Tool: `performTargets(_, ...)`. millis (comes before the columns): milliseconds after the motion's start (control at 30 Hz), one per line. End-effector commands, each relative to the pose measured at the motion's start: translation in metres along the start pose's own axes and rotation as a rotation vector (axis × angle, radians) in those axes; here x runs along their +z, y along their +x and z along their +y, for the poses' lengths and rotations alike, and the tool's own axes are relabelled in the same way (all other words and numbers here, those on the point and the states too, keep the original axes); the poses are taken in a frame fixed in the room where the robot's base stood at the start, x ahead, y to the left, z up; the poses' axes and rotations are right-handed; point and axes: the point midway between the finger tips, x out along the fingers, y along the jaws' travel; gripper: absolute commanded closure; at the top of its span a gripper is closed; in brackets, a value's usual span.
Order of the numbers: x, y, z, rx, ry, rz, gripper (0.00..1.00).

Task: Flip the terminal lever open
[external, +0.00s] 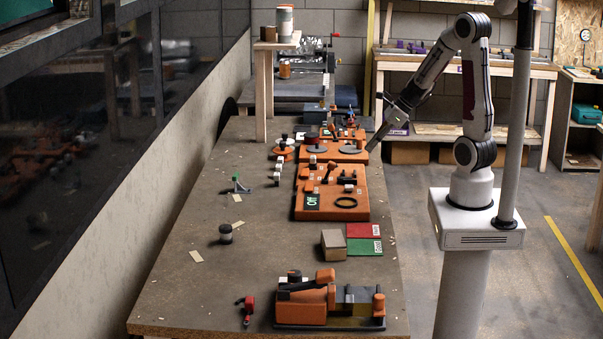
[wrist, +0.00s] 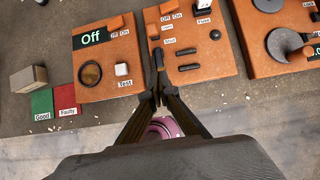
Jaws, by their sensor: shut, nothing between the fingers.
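My gripper (wrist: 157,75) is shut and empty. In the wrist view its dark fingers meet over the near edge of the orange test boards and hide part of the surface there. In the external view my gripper (external: 374,142) hangs at the right side of the boards, by the table edge. An orange board (wrist: 128,85) carries a dark ring (wrist: 91,74) and an "Off" display (wrist: 91,37). Beside it, an orange board (wrist: 222,55) carries two dark bars (wrist: 187,60) and a small orange piece (wrist: 167,10). I cannot tell which part is the terminal lever, nor its position.
Green "Good" (wrist: 41,103) and red "Faulty" (wrist: 66,97) pads lie left of the boards beside a grey-brown box (wrist: 28,79). A grey disc (wrist: 284,41) sits on the right board. An orange machine (external: 300,308) stands at the table's front. The table's left middle is mostly free.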

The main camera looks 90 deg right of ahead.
Motion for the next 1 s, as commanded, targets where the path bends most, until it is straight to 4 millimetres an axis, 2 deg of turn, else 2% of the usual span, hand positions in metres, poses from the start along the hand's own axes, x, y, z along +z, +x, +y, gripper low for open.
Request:
performTargets(367,0.000,0.011,0.000,0.002,0.001,-0.001,1.00)
performTargets(1000,0.000,0.055,0.000,0.002,0.000,0.001,1.00)
